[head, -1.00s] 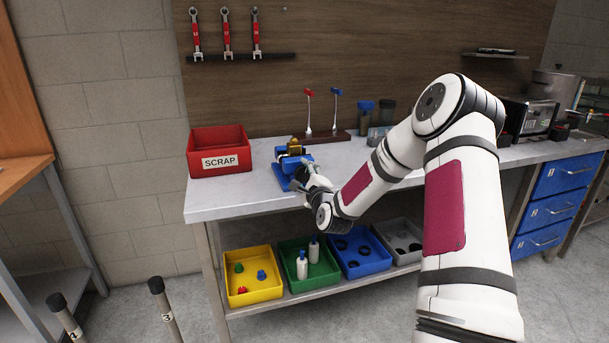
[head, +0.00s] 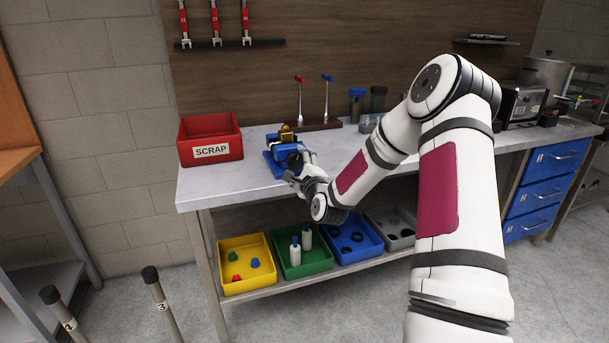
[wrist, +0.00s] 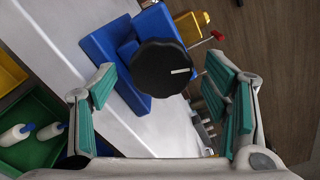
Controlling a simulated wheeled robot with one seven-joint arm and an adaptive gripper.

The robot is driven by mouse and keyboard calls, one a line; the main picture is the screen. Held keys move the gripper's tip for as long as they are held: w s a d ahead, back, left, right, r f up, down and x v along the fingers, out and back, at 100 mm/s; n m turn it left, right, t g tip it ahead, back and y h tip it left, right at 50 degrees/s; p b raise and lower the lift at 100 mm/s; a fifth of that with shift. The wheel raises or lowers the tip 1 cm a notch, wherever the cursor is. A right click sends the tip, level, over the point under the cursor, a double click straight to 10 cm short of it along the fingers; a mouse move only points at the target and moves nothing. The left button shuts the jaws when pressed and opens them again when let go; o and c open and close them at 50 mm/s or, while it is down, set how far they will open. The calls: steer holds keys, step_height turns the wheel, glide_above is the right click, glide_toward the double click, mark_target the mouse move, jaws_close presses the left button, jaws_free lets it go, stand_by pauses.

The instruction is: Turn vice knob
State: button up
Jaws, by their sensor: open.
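The blue vice (head: 283,150) stands on the workbench near its front edge, right of the red scrap bin, with a brass-coloured part (head: 287,133) at its top. In the wrist view the vice (wrist: 112,45) carries a round black knob (wrist: 160,68) with a white mark on its face. My gripper (head: 302,172) is at the vice's right side in the head view. In the wrist view my gripper (wrist: 157,90) is open, with green-padded fingers on either side of the knob and visible gaps to it. The knob is hidden behind my gripper in the head view.
The red SCRAP bin (head: 210,140) stands left of the vice. Yellow (head: 246,264), green (head: 302,256) and blue (head: 350,240) bins sit on the shelf below. Bare bench (head: 225,180) lies in front of the SCRAP bin.

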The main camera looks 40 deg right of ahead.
steer(key=v, duration=1)
steer(key=shift+s, duration=0.25)
